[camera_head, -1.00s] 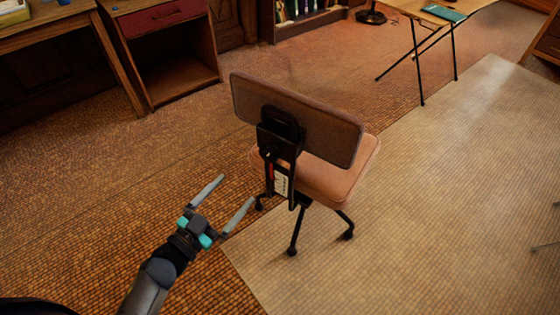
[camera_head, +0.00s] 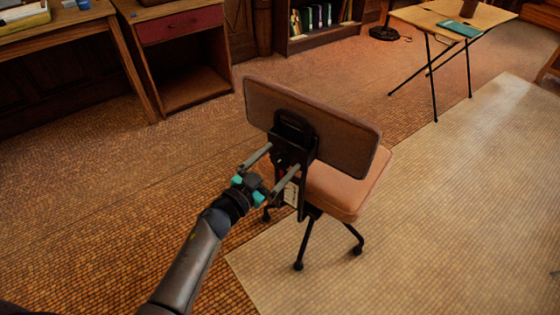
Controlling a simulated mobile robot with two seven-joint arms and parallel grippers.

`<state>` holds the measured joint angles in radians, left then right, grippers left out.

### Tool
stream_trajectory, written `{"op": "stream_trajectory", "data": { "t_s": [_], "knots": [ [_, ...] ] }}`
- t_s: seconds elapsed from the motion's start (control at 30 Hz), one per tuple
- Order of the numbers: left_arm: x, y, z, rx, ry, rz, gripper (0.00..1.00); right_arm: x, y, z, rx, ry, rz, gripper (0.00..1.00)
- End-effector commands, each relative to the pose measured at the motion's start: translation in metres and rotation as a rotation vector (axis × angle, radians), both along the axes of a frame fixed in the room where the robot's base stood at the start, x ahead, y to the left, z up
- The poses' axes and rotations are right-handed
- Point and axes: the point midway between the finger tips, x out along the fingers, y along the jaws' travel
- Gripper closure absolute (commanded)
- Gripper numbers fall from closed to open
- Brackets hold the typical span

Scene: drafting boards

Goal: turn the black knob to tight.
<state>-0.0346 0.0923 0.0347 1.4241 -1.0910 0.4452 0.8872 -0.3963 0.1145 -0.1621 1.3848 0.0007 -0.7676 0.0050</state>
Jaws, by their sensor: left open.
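An office chair (camera_head: 345,190) with a brown backrest and a pinkish seat stands with its back toward me. A black bracket (camera_head: 293,124) is fixed to the rear of the backrest. The black knob (camera_head: 279,160) appears as a small dark shape on this bracket, hard to tell from the black metal around it. My left gripper (camera_head: 283,157) is open, its two grey fingers reaching toward the bracket with the knob between their tips in the picture. I cannot tell whether they touch it. A white tag (camera_head: 291,195) hangs below, partly hidden by a finger. My right gripper is not in view.
A pale mat (camera_head: 430,230) covers the floor at the right. A wooden desk with a red drawer (camera_head: 180,26) stands at the upper left and a folding table (camera_head: 455,24) at the upper right. The tiled floor left of the chair is clear.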

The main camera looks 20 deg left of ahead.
Motion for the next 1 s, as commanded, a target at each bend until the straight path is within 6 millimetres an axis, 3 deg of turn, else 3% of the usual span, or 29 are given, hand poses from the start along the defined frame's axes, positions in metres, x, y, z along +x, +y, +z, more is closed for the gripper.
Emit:
{"op": "stream_trajectory", "data": {
  "t_s": [0.47,1.0],
  "knots": [
    [0.0092,-0.0038,0.0003,0.0,0.0,0.0,0.07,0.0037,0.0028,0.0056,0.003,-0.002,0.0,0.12],
    [0.0089,-0.0036,0.0001,0.0,0.0,0.0,0.67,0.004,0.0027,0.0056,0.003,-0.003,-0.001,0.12]
  ]
}}
